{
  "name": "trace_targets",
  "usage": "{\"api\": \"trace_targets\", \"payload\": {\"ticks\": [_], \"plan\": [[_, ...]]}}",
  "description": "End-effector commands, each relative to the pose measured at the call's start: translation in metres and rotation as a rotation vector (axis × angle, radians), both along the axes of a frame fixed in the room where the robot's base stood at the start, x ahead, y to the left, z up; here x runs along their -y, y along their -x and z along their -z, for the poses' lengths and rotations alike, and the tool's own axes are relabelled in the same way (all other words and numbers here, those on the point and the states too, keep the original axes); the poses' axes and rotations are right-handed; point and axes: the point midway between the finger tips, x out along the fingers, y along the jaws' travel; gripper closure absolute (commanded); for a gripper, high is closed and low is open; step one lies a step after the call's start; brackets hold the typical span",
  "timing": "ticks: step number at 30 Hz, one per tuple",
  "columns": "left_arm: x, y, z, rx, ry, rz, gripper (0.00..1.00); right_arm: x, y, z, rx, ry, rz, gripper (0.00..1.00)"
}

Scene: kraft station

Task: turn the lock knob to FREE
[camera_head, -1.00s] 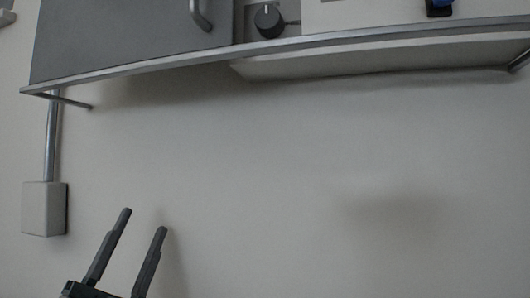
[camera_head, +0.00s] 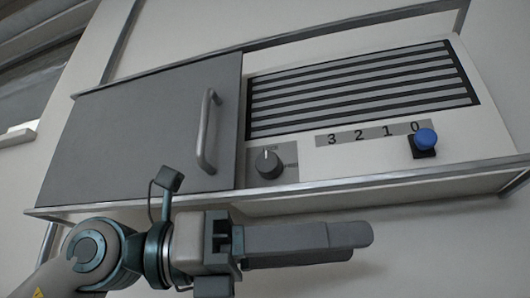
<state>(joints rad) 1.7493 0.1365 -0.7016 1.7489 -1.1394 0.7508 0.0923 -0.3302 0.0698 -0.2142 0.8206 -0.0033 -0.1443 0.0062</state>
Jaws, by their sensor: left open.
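The lock knob (camera_head: 268,164) is a dark round knob with a pale pointer mark, on a small grey plate right of the grey door. Its pointer stands roughly upright; the lettering on the plate is too small to read. My left gripper (camera_head: 362,247) is in front of and below the unit, with its fingers pointing right. It is open and holds nothing; one finger largely covers the other from this angle. The gripper is apart from the knob, below and to the right of it. My right gripper is not in view.
The grey door (camera_head: 140,135) has a vertical handle (camera_head: 207,130). Right of it are a slotted vent (camera_head: 360,90), a label strip reading 3 2 1 0 (camera_head: 372,134) and a blue knob (camera_head: 426,138) near 0. A metal rail (camera_head: 380,188) runs along the unit's lower edge.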

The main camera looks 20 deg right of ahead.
Motion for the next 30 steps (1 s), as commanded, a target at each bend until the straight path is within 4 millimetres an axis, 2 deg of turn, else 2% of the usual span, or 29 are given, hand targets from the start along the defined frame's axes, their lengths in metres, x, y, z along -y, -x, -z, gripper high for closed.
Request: {"api": "trace_targets", "payload": {"ticks": [1, 6, 14, 17, 23, 30], "plan": [[0.006, 0.007, -0.004, 0.069, -0.05, -0.033, 0.53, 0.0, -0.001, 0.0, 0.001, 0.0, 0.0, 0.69], [0.016, 0.018, -0.009, 0.273, -0.211, -0.159, 0.53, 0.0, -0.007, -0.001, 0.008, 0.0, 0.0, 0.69], [0.01, 0.023, -0.034, 0.551, -0.433, -0.413, 0.53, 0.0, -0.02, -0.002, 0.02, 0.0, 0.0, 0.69], [0.0, 0.026, -0.05, 0.645, -0.509, -0.531, 0.53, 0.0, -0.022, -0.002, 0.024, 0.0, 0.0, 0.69], [-0.033, 0.041, -0.093, 0.802, -0.637, -0.798, 0.53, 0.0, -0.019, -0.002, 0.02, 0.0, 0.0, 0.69], [-0.082, 0.077, -0.145, 0.91, -0.732, -1.117, 0.53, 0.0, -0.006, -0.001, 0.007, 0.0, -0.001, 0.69]]}}
